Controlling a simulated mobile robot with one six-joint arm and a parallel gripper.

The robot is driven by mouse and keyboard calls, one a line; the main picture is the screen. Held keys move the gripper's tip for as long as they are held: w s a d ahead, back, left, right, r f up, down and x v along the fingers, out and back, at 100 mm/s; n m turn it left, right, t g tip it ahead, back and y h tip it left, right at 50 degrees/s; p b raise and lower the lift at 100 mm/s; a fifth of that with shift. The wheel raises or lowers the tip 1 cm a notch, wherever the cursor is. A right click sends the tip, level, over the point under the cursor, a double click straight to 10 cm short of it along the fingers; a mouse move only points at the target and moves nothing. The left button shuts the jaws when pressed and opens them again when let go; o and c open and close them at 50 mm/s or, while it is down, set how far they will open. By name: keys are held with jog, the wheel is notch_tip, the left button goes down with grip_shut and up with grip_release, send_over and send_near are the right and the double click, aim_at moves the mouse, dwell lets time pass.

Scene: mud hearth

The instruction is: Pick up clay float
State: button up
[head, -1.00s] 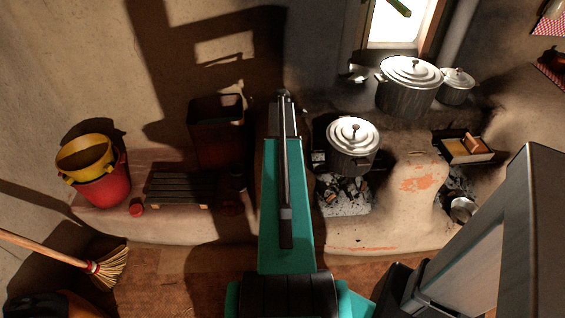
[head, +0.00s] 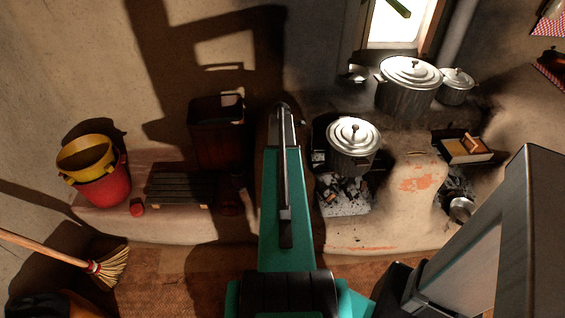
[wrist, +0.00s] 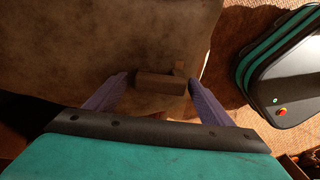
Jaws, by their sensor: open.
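In the wrist view, a small brown block with a lighter nub at its upper right, which looks like the clay float (wrist: 161,85), lies on a dusty brown earthen surface. My gripper (wrist: 158,80) is open, with its two purple-grey fingers reaching to either side of the block. The right fingertip is very close to its right end; a gap shows at the left. I cannot tell whether either finger touches it or how far above the surface they are. In the head view, my own arm hides the gripper and the block.
A lidded pot (head: 352,146) stands on the hearth right of my arm, with a larger pot (head: 409,88) behind. A dark bin (head: 215,135), slatted grate (head: 178,188) and red bucket (head: 104,190) are left. A broom (head: 108,268) lies lower left.

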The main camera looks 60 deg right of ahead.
dwell(0.5)
jog(key=c, duration=1.2)
jog(key=shift+o, duration=0.2)
jog(key=shift+r, duration=0.1)
jog(key=shift+r, duration=0.8)
jog(key=shift+s+a+r+b, duration=0.1)
jog(key=shift+s+r+b, duration=0.05)
jog(key=shift+r, duration=0.3)
jog(key=shift+s+a+r+b, duration=0.1)
jog(key=shift+r+b, duration=0.05)
jog(key=shift+r, duration=0.3)
jog(key=s+a+r+b, duration=0.1)
jog(key=s+a, duration=0.3)
jog(key=s, duration=1.1)
jog(key=shift+a+r, duration=0.15)
jog(key=shift+r, duration=0.05)
